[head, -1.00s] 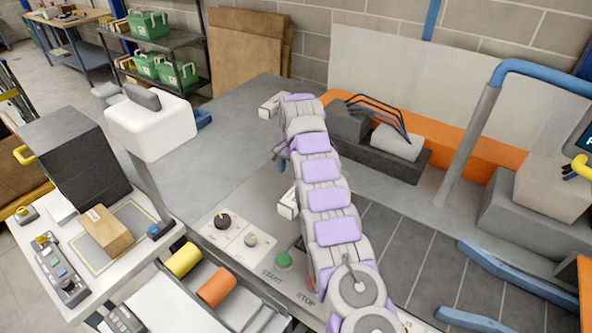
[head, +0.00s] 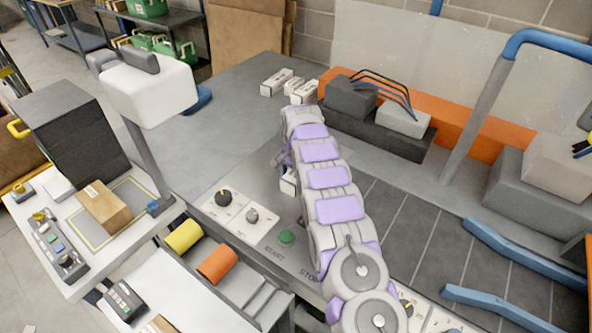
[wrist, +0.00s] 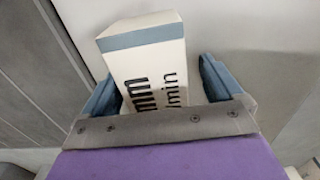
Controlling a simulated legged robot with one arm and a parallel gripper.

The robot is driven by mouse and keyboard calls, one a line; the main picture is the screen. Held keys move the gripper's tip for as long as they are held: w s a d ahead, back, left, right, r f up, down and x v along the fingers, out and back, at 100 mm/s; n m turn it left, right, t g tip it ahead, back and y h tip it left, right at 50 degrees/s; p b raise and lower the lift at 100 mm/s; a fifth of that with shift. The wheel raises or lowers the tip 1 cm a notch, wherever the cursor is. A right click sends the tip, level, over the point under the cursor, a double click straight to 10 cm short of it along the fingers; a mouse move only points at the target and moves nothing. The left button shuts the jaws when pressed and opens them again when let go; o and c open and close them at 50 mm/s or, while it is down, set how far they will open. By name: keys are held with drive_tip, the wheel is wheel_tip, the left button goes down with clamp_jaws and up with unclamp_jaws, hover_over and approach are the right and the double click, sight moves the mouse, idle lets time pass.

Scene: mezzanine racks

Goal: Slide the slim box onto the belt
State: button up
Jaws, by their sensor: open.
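A slim white box (wrist: 145,60) with a grey-blue end band and black lettering fills the middle of the wrist view. My gripper (wrist: 160,88) is open, with one blue-grey finger on each side of the box; contact cannot be told. In the head view a white box (head: 289,184) shows partly beside my arm, low on the grey counter. My gripper is mostly hidden behind my arm there. A dark slatted surface (head: 400,225), which looks like the belt, lies right of my arm.
Several white boxes (head: 276,82) stand at the counter's far end. A control panel with knobs (head: 224,197) and a green start button (head: 286,237) is in front. Blue rails (head: 520,257) edge the slatted surface. A scanner-like post (head: 150,92) stands left.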

drive_tip(key=shift+d+f, duration=0.1)
drive_tip(key=shift+f, duration=0.15)
drive_tip(key=shift+d, duration=0.15)
drive_tip(key=shift+d, duration=0.1)
drive_tip(key=shift+a, duration=0.2)
drive_tip(key=c, duration=1.3)
drive_tip(key=shift+d, duration=0.1)
drive_tip(key=shift+d, duration=0.1)
